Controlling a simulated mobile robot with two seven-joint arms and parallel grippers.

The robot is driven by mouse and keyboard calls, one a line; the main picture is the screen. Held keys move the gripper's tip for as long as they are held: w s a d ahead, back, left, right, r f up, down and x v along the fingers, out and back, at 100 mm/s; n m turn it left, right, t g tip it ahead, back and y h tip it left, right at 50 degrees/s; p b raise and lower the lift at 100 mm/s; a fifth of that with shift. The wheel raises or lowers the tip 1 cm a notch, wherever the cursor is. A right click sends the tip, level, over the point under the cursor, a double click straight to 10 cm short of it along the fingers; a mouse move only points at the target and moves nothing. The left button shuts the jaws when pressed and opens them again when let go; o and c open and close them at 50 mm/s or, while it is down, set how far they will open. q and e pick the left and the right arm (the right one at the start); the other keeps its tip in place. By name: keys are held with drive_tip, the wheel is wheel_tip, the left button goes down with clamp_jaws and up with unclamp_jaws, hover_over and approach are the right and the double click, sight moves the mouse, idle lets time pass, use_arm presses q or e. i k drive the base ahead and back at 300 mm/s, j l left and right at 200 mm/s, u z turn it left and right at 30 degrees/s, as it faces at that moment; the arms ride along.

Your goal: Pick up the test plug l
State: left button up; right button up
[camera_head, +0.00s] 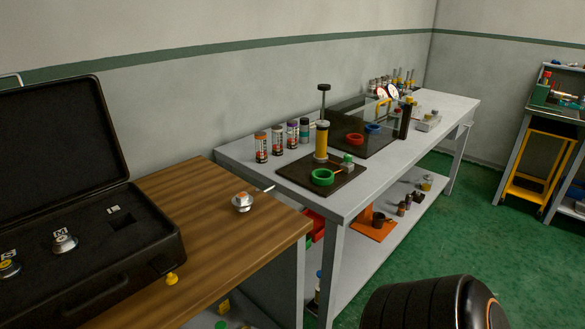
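An open black case (95,283) stands on the wooden table at the left. A metallic plug labelled M (63,242) sits in its foam, and a second plug with yellow on it (9,268) sits at the left edge, by a label that looks like S. A dark square recess (122,222) beside a small label is empty; I cannot read that label clearly. A small silvery round object with a thin rod (242,202) rests on the wooden table, right of the case; I cannot tell whether it is test plug L. Neither gripper is in view.
The wooden tabletop (190,190) is mostly clear right of the case. A grey bench (375,185) behind holds spray cans (262,147), a yellow cylinder on a dark board (321,141) and a green ring (322,177). A dark rounded arm part of mine fills the lower right.

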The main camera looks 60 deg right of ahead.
sight(243, 202)
drive_tip(key=l+z, duration=0.1)
drive_tip(key=z, duration=0.35)
drive_tip(key=i+z, duration=0.1)
drive_tip(key=z, duration=0.35)
drive_tip(key=i+l+z, duration=0.1)
drive_tip(key=z, duration=0.35)
drive_tip(key=i+l, duration=0.25)
drive_tip(key=i, duration=0.3)
drive_tip(key=k+l+u, duration=0.1)
drive_tip(key=l+u, duration=0.35)
drive_tip(key=k+l+u, duration=0.1)
drive_tip(key=l+u, duration=0.15)
drive_tip(key=u, duration=0.25)
drive_tip(key=k+l+u, duration=0.2)
drive_tip(key=u, duration=0.25)
drive_tip(key=l, duration=0.1)
